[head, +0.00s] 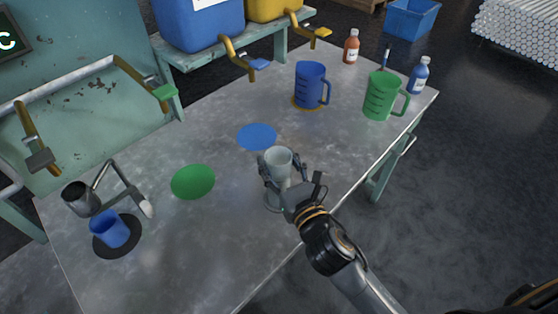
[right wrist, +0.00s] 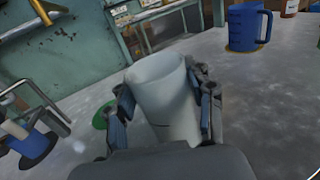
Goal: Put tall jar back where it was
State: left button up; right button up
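The tall jar (head: 278,157) is a pale grey-white, open-topped cylinder near the middle of the table, upright in the head view. It also fills the middle of the right wrist view (right wrist: 162,88). My right gripper (head: 284,184) is shut around its sides, with a finger against each side in the right wrist view. A grey round patch (head: 272,203) shows under the jar; the gripper partly hides it and the jar's lower end. I cannot tell whether the jar touches it. My left gripper is not in view.
Green (head: 193,181) and blue (head: 257,136) discs lie bare on the table (head: 200,250). A blue cup (head: 110,230) stands on a black disc beside a metal fixture (head: 82,199). Blue (head: 309,86) and green (head: 380,97) jugs and bottles stand at the far right.

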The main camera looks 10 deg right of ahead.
jog(key=shift+o, duration=1.2)
jog(key=shift+r, duration=0.1)
jog(key=shift+s, duration=0.2)
jog(key=s+d+b, duration=0.2)
jog(key=s, duration=0.9)
jog(key=shift+s+d+b, duration=0.2)
jog(key=shift+b, duration=0.1)
